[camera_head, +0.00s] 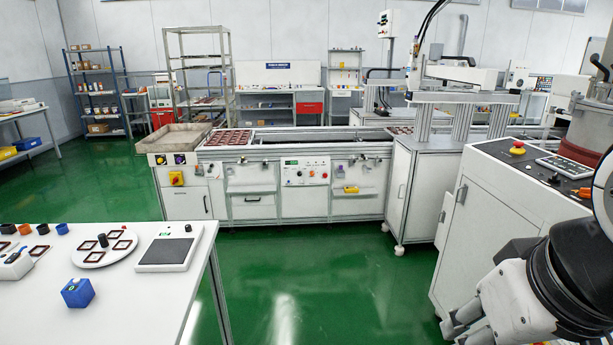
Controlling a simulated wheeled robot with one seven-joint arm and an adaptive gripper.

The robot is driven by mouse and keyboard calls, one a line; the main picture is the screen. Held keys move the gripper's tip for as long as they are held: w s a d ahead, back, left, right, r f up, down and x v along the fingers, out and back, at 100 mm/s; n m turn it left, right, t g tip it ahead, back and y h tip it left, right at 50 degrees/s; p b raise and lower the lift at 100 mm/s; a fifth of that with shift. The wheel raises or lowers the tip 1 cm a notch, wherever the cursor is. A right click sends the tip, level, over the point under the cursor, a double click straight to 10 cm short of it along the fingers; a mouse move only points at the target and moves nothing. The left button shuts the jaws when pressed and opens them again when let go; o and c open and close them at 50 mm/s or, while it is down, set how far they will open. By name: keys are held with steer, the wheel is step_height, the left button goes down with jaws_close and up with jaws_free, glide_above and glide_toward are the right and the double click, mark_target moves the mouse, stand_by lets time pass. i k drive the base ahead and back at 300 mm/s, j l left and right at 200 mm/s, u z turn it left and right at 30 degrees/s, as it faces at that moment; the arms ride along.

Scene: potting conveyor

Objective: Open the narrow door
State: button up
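Several white doors show on the potting conveyor's front, all looking shut. The door at its left end (184,206) has a dark vertical handle (206,203) near its right edge. Another upright door (398,200), on the taller unit right of the conveyor, has a vertical handle (400,192). I cannot tell for certain which is the narrow door. My gripper (457,325) is at the lower right, in front of the white machine cabinet and well apart from these doors. Its fingers are small and partly hidden by my arm, so their opening is unclear.
A white table (120,300) with a blue box (77,293), a round plate and a scale fills the lower left. A white machine cabinet (490,225) with a control panel stands close on the right. Green floor (310,285) is clear between them up to the conveyor.

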mark_target(401, 157)
steer(key=i, duration=1.9)
steer(key=i+z, duration=0.1)
steer(key=i, duration=0.35)
steer(key=i+j+z, duration=0.15)
steer(key=i, duration=0.3)
steer(key=i+j+z, duration=0.1)
steer(key=i, duration=0.35)
steer(key=i+j+z, duration=0.1)
steer(key=i, duration=0.35)
steer(key=i+j+z, duration=0.1)
steer(key=i+j, duration=0.15)
steer(key=i, duration=0.15)
